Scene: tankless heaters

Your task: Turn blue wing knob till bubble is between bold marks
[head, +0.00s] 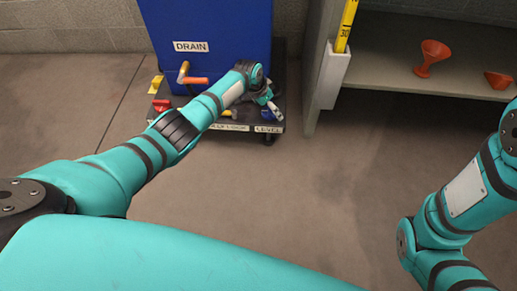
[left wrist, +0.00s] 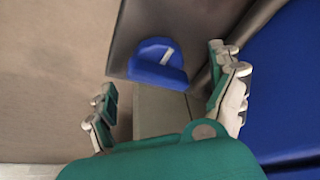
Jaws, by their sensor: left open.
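The blue wing knob (left wrist: 157,64) is a rounded blue piece with a pale stripe, seen in the left wrist view ahead of my fingers. In the head view a small blue part of it (head: 268,114) shows just above the LEVEL label (head: 268,129). My left gripper (head: 268,100) is open over the cart's right front corner; in the left wrist view its two fingers (left wrist: 167,102) stand wide apart, with the knob beyond them and not held. The bubble and its bold marks cannot be made out. My right gripper is out of view.
A blue tank (head: 225,25) labelled DRAIN stands on the dark cart (head: 283,75). An orange-handled valve (head: 190,79) projects from the tank, with red and yellow parts (head: 161,104) below left. A shelf (head: 400,75) with orange funnels (head: 431,57) stands right. The floor in front is clear.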

